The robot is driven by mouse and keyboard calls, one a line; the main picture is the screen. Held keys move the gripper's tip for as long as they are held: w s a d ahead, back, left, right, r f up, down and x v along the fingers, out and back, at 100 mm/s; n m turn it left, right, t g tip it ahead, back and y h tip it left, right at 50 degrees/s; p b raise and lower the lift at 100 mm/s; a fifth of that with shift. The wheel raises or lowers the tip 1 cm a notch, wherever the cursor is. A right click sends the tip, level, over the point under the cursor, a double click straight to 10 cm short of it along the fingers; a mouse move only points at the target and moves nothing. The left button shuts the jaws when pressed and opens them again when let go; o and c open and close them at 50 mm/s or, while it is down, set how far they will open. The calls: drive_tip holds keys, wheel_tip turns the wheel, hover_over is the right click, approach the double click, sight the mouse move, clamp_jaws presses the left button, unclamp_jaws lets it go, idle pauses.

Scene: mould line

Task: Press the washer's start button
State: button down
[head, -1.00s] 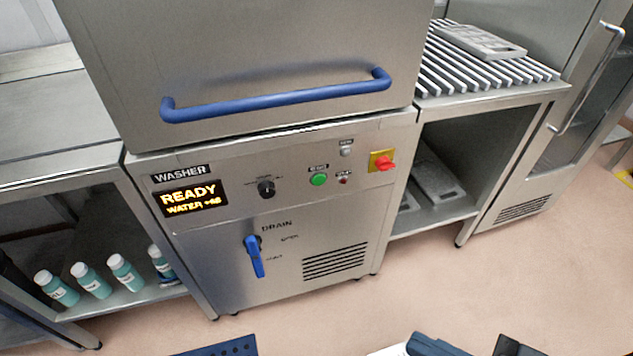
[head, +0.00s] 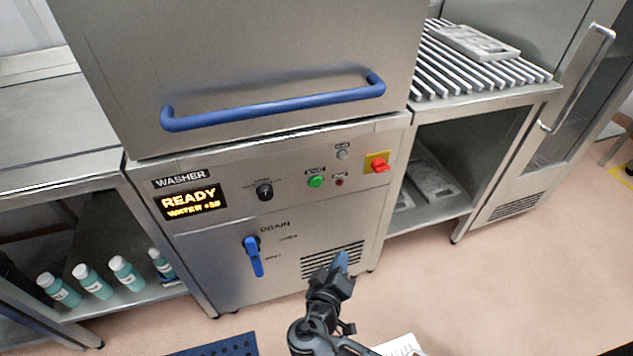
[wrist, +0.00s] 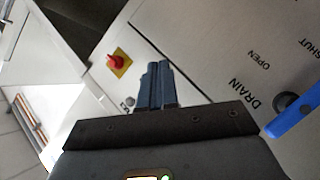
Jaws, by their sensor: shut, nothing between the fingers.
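The washer (head: 330,145) is a steel machine with its hood down and a blue bar handle (head: 272,103) across it. Its display (head: 191,201) reads READY. The green start button (head: 315,181) sits on the panel, right of the dark dial (head: 265,192). In the wrist view I cannot make out the green button. My gripper (head: 340,260) is in front of the lower panel, below the green button and over the vent slots. It is shut and empty, and its blue fingers (wrist: 157,84) show in the wrist view.
A red switch on a yellow plate (head: 378,163) is right of the button; it also shows in the wrist view (wrist: 117,62). The blue drain lever (head: 253,256) is lower left. Several bottles (head: 95,281) stand on the left shelf. A slatted rack (head: 470,68) is at right.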

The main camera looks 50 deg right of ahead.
sight(316, 182)
drive_tip(key=w+d+r+m+g+h, duration=0.1)
drive_tip(key=w+d+r+m+h, duration=0.1)
drive_tip(key=w+r+h, duration=0.2)
wheel_tip(316, 182, up, 3)
drive_tip(key=shift+w+d+r+m+g, duration=0.1)
drive_tip(key=shift+w+d+m+g, duration=0.25)
drive_tip(key=shift+w, duration=0.1)
drive_tip(key=shift+w, duration=0.1)
drive_tip(key=w+d+b, duration=0.3)
drive_tip(key=w+d, duration=0.2)
drive_tip(key=w, duration=0.2)
drive_tip(key=shift+w, duration=0.15)
idle(1.8)
drive_tip(key=shift+w+d+b, duration=0.2)
drive_tip(key=shift+w+b, duration=0.05)
drive_tip(key=shift+b, duration=0.2)
